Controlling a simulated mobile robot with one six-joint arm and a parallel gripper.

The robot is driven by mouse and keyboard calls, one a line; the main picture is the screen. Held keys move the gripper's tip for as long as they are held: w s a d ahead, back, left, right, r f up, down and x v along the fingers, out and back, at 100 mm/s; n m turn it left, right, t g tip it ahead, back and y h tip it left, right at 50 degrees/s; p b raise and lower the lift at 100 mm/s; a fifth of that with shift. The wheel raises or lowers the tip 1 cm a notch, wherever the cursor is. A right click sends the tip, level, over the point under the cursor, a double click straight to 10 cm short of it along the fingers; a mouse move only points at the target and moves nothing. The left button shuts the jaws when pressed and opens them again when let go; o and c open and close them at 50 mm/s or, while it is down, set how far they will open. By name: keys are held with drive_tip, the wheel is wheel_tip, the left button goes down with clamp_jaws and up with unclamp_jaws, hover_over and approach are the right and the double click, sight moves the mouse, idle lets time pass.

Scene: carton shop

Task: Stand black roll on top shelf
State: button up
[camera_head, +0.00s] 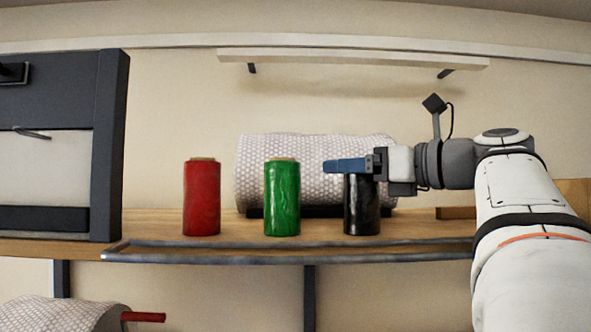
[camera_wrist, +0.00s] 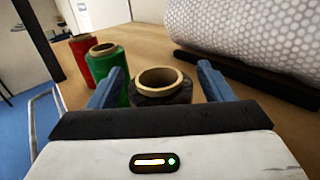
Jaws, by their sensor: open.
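The black roll (camera_head: 361,210) stands upright on the wooden shelf (camera_head: 225,243), at the right of a row of three rolls. My gripper (camera_head: 347,165) is at the height of its top end, with its blue fingers pointing left. In the wrist view the black roll (camera_wrist: 162,88) shows its brown core end between the two blue fingers of my open gripper (camera_wrist: 160,90). I cannot tell whether the fingers touch it. Higher on the wall is a narrow white shelf (camera_head: 350,58) on dark brackets, with nothing visible on it.
A green roll (camera_head: 282,200) and a red roll (camera_head: 202,200) stand upright to the left. A large bubble-wrap roll (camera_head: 245,170) lies behind on a dark base. A grey rail (camera_head: 220,256) runs along the shelf front. A dark-framed cabinet (camera_head: 108,150) stands at left.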

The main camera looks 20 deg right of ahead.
drive_tip(key=b+v, duration=0.2)
drive_tip(key=v, duration=0.9)
drive_tip(key=shift+f, duration=0.1)
drive_tip(key=shift+s+d, duration=0.1)
